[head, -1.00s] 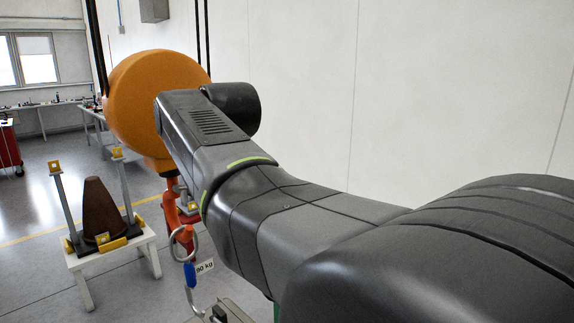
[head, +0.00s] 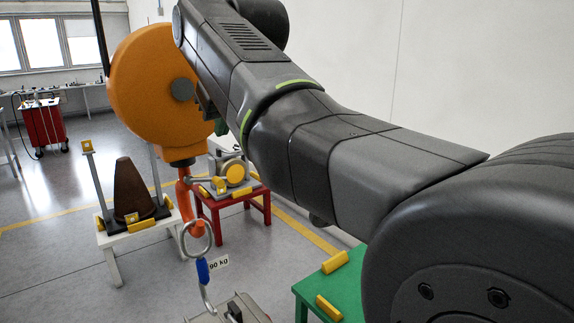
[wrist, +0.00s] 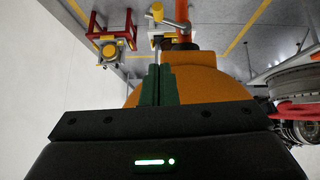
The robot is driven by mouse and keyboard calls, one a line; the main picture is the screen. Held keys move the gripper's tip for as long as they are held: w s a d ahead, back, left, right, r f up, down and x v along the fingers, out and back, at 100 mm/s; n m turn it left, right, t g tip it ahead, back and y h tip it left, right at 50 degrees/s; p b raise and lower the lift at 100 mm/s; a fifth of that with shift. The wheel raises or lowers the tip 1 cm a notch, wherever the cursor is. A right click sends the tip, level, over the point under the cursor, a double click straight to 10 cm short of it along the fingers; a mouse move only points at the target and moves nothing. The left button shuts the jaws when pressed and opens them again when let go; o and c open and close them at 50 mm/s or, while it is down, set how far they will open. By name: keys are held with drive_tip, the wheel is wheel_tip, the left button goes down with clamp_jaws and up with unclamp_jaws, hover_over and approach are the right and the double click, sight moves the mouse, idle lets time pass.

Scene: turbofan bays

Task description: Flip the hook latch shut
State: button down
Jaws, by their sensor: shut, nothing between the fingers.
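The orange hook (head: 187,205) hangs below a large round orange hoist block (head: 150,95). A metal ring and a blue grip hang at the hook's lower end. A grey bar (head: 200,180) sticks out to the right beside the hook's upper part; it may be the latch, but I cannot tell for sure. In the wrist view, the hook (wrist: 183,37) shows beyond the block, with a grey bar (wrist: 174,22) across it. My gripper's green fingers (wrist: 158,85) are together and empty, in front of the block. In the head view my arm mostly hides the gripper (head: 220,127).
A white stand (head: 150,227) with a brown cone stands left of the hook. A red stand (head: 240,205) with a yellow-marked part is behind it. A green stand (head: 345,288) is at the lower right. A grey case (head: 235,308) is under the blue grip.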

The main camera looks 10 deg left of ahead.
hover_over(216, 177)
drive_tip(key=s+d, duration=0.2)
drive_tip(key=f, duration=0.6)
drive_tip(key=shift+a+f+p, duration=0.25)
drive_tip(key=shift+f+p, duration=0.1)
drive_tip(key=shift+p, duration=0.05)
wheel_tip(216, 177, down, 2)
drive_tip(key=shift+w+f, duration=0.15)
drive_tip(key=shift+f, duration=0.1)
drive_tip(key=shift+d+f, duration=0.15)
drive_tip(key=shift+f, duration=0.7)
